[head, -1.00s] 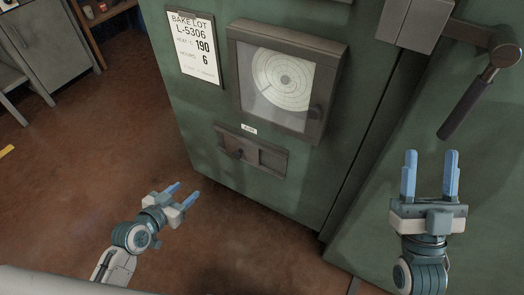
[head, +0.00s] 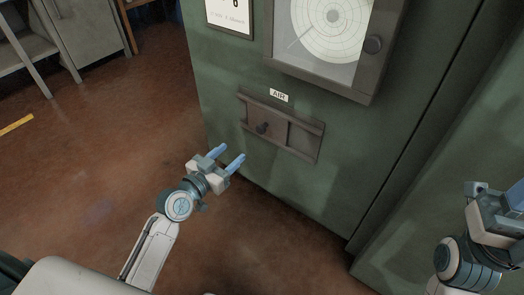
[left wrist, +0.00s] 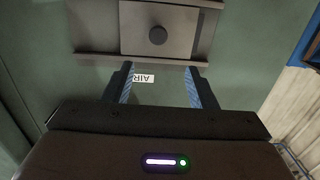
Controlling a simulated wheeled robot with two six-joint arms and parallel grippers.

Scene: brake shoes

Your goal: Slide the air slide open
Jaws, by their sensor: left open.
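The air slide is a brown metal plate (head: 258,119) with a dark round knob (head: 262,128), set between two rails on the green cabinet front, under a white AIR label (head: 279,95). The plate sits at the left part of its rails. My left gripper (head: 232,154) is open and empty, below and left of the slide, apart from it. In the left wrist view the knob (left wrist: 157,35) shows beyond the open fingers (left wrist: 158,76), with the label upside down between them. My right gripper (head: 492,212) is partly cut off at the right edge; its fingers do not show clearly.
A round chart recorder (head: 335,35) in a dark frame protrudes above the slide. A white notice (head: 230,15) hangs upper left. The brown floor (head: 90,190) is open at left, with grey shelving (head: 30,60) behind. A vertical seam divides the cabinet at right.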

